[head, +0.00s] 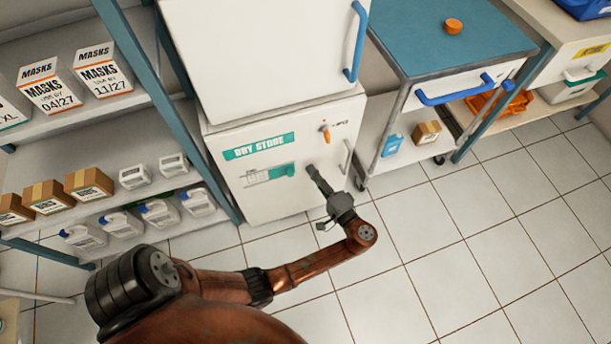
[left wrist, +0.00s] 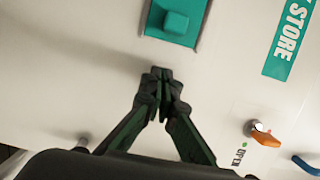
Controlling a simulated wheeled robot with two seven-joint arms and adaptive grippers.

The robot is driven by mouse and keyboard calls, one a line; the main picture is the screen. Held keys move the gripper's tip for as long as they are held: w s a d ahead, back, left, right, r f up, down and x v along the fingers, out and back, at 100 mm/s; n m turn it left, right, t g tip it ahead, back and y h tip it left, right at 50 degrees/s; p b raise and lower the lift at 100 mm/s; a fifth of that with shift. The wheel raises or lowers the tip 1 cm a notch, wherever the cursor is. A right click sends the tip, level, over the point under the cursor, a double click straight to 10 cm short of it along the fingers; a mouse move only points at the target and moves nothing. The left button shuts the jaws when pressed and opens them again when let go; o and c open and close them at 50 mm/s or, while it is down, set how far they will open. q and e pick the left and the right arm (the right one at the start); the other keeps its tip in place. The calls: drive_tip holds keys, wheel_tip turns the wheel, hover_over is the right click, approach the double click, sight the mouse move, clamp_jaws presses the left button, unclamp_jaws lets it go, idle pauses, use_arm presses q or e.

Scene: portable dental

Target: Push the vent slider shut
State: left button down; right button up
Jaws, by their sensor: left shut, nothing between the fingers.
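The vent slider (head: 282,171) is a teal plate on the white dry store door (head: 235,198). Grey vent slots (head: 256,177) show to its left in the head view. In the left wrist view the slider (left wrist: 178,22) shows at the top with a raised teal knob, cut off by the picture's edge. My left gripper (head: 312,169) is to the right of the slider in the head view, its fingers pointing toward the door. In the left wrist view its fingertips (left wrist: 160,74) are together and empty, with a small gap to the slider in the picture. My right gripper is not in view.
An orange latch (head: 325,132) and a grey door handle (head: 347,157) are on the door's right side. Shelves (head: 150,187) with boxes and bottles stand left. A blue-topped cart (head: 440,45) stands right. The tiled floor (head: 430,245) in front is clear.

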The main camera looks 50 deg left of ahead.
sight(290, 172)
use_arm(q)
drive_tip(key=shift+s+a, duration=0.3)
drive_tip(key=shift+s, duration=0.6)
drive_tip(key=shift+s+a, duration=0.25)
drive_tip(key=shift+s, duration=0.65)
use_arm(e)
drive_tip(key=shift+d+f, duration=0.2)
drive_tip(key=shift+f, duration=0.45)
